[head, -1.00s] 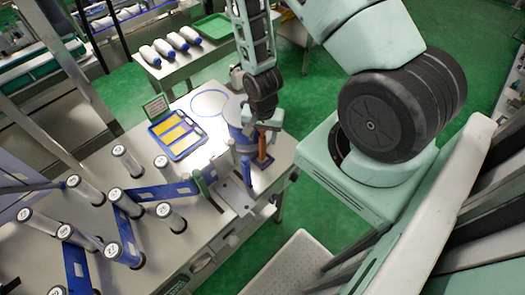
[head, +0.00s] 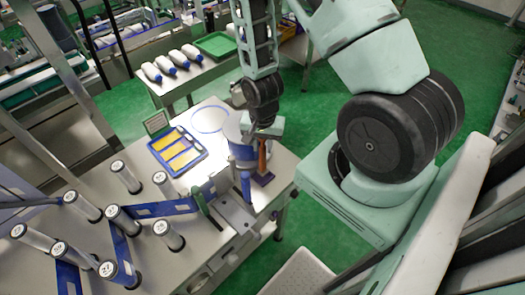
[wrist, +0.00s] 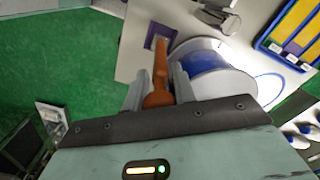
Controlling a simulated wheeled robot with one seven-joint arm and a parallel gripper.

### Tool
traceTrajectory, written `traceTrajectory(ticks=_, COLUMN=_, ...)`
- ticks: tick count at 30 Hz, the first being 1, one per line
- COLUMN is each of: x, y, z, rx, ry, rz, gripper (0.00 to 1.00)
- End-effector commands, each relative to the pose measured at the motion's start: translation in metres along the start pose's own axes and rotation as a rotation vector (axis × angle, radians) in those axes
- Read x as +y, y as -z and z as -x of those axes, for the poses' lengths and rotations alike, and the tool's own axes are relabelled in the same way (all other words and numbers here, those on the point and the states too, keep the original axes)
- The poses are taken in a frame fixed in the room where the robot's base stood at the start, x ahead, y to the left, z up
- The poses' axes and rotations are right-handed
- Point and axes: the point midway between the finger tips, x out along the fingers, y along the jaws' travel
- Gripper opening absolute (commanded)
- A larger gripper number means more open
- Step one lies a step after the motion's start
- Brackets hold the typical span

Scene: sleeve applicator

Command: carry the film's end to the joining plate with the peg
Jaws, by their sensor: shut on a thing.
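My gripper (head: 264,132) is above the right end of the table, its fingers (wrist: 159,88) closed around an orange-brown peg (wrist: 160,68). The peg (head: 262,154) points down at a small purple square (head: 264,179); I cannot tell whether it touches it. Blue film (head: 165,209) runs between the rollers towards a green piece (head: 198,199) beside the grey joining plate (head: 236,217). A white-and-blue film roll (wrist: 212,72) lies right beside my right finger in the wrist view. A narrow blue piece (head: 246,188) stands by the plate; I cannot tell whether it is the film's end.
Several upright rollers (head: 118,172) crowd the table's left side. Several white bottles (head: 179,58) and a green tray (head: 215,45) sit on a back table. Green floor is open to the right.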

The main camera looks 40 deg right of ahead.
Motion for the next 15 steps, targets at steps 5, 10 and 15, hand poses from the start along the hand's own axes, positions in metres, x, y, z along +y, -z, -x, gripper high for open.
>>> traceTrajectory(ticks=5, x=-0.001, y=0.001, z=0.027, rx=0.004, ry=0.005, rz=-0.002, gripper=0.0)
traceTrajectory(ticks=10, x=-0.001, y=0.001, z=0.05, rx=0.004, ry=0.004, rz=0.0, gripper=0.0)
traceTrajectory(ticks=15, x=0.0, y=0.0, z=0.064, rx=0.001, ry=0.001, rz=-0.001, gripper=0.0)
